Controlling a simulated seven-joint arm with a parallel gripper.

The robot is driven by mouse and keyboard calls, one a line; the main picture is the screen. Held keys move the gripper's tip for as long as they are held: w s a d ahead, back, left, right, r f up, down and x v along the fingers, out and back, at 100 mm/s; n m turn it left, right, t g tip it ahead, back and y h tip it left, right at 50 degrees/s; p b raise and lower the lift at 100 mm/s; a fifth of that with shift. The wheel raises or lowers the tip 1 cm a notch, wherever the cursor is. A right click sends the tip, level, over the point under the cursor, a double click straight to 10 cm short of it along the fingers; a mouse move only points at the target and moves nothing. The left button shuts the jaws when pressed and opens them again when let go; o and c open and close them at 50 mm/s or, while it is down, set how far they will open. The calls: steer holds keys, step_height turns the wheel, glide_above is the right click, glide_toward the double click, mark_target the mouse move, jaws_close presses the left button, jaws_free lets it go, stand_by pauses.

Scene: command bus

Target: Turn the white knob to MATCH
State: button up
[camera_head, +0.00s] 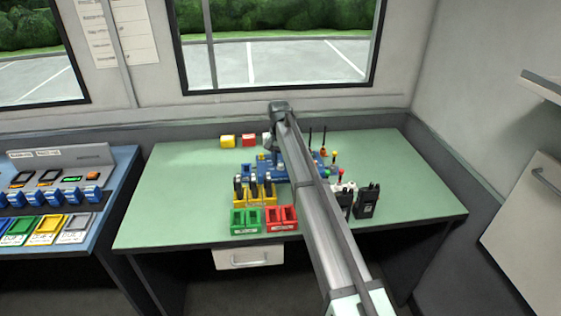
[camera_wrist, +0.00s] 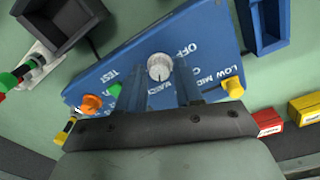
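The white knob (camera_wrist: 159,67) sits on the sloped face of a blue panel (camera_wrist: 130,62) in the wrist view. White words OFF, TEST and MATCH are printed around it, with MATCH just below it in this view. A small dark mark shows on the knob's lower side. My gripper (camera_wrist: 152,92) is at the panel, its fingers apart on either side of the knob's column in the picture. I cannot tell whether they touch it. In the head view the blue panel (camera_head: 270,170) is partly covered by my arm, and the knob and fingertips are hidden.
On the panel, an orange knob (camera_wrist: 91,103), a green knob (camera_wrist: 114,90) and a yellow knob (camera_wrist: 233,87) are close by. Yellow and red blocks (camera_head: 249,140) stand behind.

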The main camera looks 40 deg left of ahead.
mark_target(280, 164)
steer(key=shift+o, duration=1.2)
step_height(280, 164, up, 14)
steer(key=shift+a, duration=0.15)
steer(key=shift+f, duration=0.15)
